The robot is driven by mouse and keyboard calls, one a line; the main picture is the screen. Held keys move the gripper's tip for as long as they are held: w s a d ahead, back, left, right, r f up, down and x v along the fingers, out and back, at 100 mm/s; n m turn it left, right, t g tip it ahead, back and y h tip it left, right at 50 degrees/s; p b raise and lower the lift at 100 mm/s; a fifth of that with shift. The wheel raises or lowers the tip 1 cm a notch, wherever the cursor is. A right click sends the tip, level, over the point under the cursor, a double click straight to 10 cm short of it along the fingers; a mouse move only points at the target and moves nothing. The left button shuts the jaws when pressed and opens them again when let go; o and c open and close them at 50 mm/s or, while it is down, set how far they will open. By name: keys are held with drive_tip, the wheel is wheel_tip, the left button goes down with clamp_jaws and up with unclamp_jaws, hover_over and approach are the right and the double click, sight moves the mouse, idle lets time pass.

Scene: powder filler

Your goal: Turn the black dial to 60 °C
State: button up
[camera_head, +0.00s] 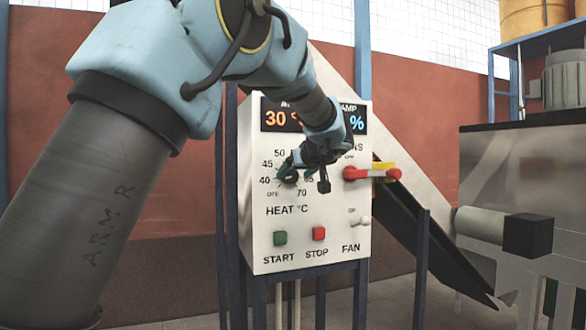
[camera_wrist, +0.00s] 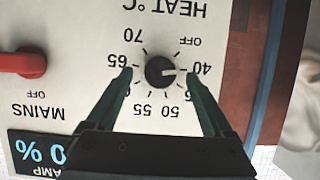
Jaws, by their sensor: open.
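The black dial (camera_wrist: 160,71) is on the white panel, in a ring of marks from OFF through 40 to 70. The wrist view shows it upside down. Its white pointer points near 40. In the head view the dial (camera_head: 289,178) is partly hidden by my gripper (camera_head: 294,171). My gripper (camera_wrist: 158,74) is open, with one dark green finger on each side of the dial. I see gaps between fingers and dial, but cannot tell how far the tips are from the panel. The orange display (camera_head: 276,119) reads 30, partly covered by my arm.
The red MAINS handle (camera_head: 368,174) sticks out right of the dial; it also shows in the wrist view (camera_wrist: 22,64). Below are the green START button (camera_head: 280,238), red STOP button (camera_head: 319,233) and FAN switch (camera_head: 360,221). A dark chute (camera_head: 425,235) slopes down at the right.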

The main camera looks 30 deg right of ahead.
drive_tip(key=shift+x, duration=1.05)
drive_tip(key=c, duration=1.4)
drive_tip(key=shift+o, duration=0.2)
